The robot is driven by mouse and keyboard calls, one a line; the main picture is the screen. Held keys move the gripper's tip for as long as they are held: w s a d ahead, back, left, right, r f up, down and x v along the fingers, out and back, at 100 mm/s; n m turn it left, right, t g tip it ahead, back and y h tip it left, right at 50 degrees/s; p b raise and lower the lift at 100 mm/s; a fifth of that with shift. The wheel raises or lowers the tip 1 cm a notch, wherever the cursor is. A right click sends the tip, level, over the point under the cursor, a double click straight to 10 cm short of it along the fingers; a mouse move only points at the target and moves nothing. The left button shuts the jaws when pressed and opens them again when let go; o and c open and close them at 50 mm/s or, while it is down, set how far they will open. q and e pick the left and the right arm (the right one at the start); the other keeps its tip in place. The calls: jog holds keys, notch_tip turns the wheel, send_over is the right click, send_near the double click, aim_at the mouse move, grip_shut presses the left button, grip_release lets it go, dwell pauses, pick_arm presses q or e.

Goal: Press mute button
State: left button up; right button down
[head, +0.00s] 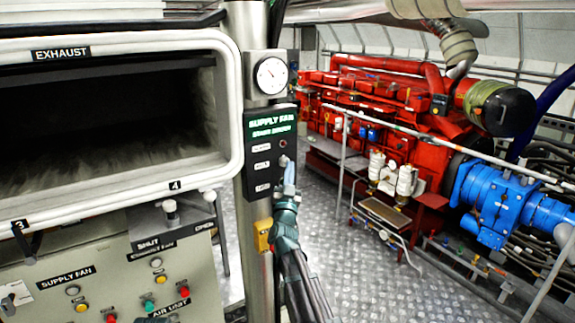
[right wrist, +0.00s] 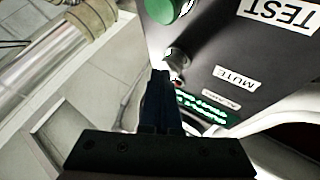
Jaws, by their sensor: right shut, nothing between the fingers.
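The black supply fan panel (head: 258,150) is mounted on the grey post, with green lettering and ALARM, MUTE and TEST labels. In the right wrist view the panel (right wrist: 255,50) appears upside down. The mute button (right wrist: 176,54) is a small dark round knob beside the white MUTE label (right wrist: 235,77). My right gripper (head: 289,172) is shut and empty, at the panel's right side. In the wrist view its fingertips (right wrist: 160,74) are close beside the mute button; I cannot tell whether they touch it. My left gripper is not in view.
A green button (right wrist: 166,8) lies beside the TEST label, and a small red lamp (right wrist: 176,80) is near the fingertips. A round gauge (head: 271,75) sits above the panel. The exhaust opening's white frame (head: 232,120) is at left. A red engine (head: 390,110) stands behind.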

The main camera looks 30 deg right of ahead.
jog(key=shift+s, duration=0.1)
dwell(0.3)
jog(key=shift+s, duration=0.75)
jog(key=s, duration=0.5)
jog(key=shift+d, duration=0.25)
dwell(0.6)
